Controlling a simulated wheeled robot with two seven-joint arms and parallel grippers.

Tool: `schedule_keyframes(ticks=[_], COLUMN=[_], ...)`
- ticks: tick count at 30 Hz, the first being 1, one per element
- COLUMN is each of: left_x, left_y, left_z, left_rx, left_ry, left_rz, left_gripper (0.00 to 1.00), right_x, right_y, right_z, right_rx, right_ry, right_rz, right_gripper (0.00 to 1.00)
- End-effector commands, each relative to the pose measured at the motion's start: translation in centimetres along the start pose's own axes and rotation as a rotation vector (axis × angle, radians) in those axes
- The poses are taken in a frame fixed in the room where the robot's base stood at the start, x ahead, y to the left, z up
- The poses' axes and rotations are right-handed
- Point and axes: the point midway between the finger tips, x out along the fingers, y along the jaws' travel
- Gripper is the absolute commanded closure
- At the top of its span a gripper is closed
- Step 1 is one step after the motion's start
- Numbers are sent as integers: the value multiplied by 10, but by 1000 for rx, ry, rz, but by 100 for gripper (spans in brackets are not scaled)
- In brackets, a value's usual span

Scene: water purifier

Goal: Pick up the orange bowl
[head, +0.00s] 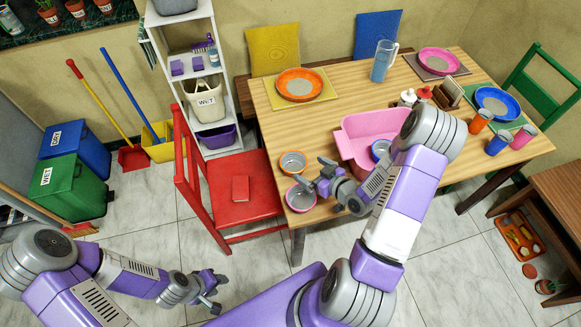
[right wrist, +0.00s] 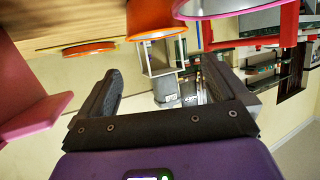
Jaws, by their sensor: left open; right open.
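The orange bowl (head: 292,162), with a grey inside, stands upright near the left edge of the wooden table in the head view. In the right wrist view the orange bowl (right wrist: 152,22) is at the top, beyond the fingers. My right gripper (head: 309,173) is open and empty just to the right of the bowl, its fingers pointing left towards the gap between the orange and pink bowls. Its two fingers (right wrist: 160,68) show apart in the right wrist view. My left gripper (head: 217,292) is open and empty, low over the floor beside the table.
A pink bowl (head: 300,197) stands just in front of the orange one. A pink tub (head: 362,126) with a blue bowl (head: 381,148) at it stands to the right. An orange plate (head: 299,84) lies further back. A red chair (head: 226,190) stands left of the table.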

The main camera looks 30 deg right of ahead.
Motion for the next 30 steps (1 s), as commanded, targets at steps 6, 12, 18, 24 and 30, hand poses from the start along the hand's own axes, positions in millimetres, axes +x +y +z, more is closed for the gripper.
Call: schedule_keyframes(ticks=[6,12,18,24,30], left_x=[20,22,26,29,29], left_y=[-7,-8,-10,-11,-11], left_z=[-1,-1,-2,-2,-2], left_rx=[0,0,0,0,0], left_ry=[0,1,1,1,1], left_rz=[0,0,0,0,0], left_gripper=[57,57,57,57,57], right_x=[11,31,58,81,84], right_y=[0,-1,1,1,1], right_z=[19,19,22,22,22], right_rx=[0,-1,-1,0,1], right_ry=[0,1,2,1,-1], right_rz=[-1,-3,-2,-2,-1], right_gripper=[0,0,0,0,0])
